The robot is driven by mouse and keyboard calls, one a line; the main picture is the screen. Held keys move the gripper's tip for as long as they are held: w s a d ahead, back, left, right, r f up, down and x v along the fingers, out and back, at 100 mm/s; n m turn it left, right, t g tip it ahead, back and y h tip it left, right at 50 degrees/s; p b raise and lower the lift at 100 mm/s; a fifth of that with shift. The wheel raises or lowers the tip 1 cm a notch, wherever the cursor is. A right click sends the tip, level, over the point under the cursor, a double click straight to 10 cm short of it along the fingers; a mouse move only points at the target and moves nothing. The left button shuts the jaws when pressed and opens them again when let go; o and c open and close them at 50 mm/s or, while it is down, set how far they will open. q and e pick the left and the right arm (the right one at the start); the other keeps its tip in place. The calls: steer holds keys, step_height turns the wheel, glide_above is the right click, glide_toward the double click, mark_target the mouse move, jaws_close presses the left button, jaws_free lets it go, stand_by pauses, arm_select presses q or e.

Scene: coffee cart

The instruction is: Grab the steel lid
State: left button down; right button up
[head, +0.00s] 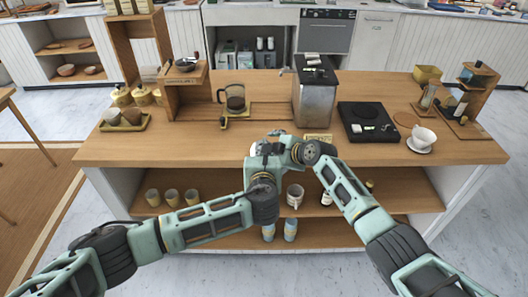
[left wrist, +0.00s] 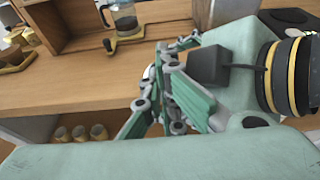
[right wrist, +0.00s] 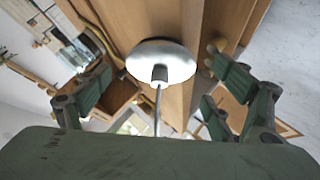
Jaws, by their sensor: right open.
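The steel lid (right wrist: 160,58) is a round, shiny disc with a dark knob and a thin rod, seen between the fingers of my right gripper (right wrist: 152,88) in the right wrist view. These fingers are spread, and I see no contact with the lid. In the head view, a pale sliver (head: 253,149) that may be the lid shows beside my two grippers, which overlap at the counter's front edge. In the left wrist view, my left gripper (left wrist: 160,105) overlaps the right one, so its grip is unclear. A pale edge (left wrist: 148,73) shows behind the fingers.
A glass pot (head: 235,98) stands on the wooden counter (head: 190,150), behind the grippers. A steel box (head: 313,105), a black scale (head: 367,121) and a white cup (head: 423,139) stand to the right. Cups stand on the shelf below. The counter's front left is clear.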

steer(key=shift+w+a+f, duration=0.35)
steer(key=shift+w, duration=0.2)
steer(key=shift+w+a+f, duration=0.35)
steer(key=shift+a+f, duration=0.1)
steer(key=shift+c, duration=0.2)
steer(key=c, duration=1.2)
arm_select(q)
steer(key=shift+r, duration=0.6)
arm_select(e)
steer(key=shift+f, duration=0.1)
steer(key=shift+c, duration=0.2)
steer(key=shift+s, duration=0.1)
arm_select(q)
steer(key=v, duration=0.8)
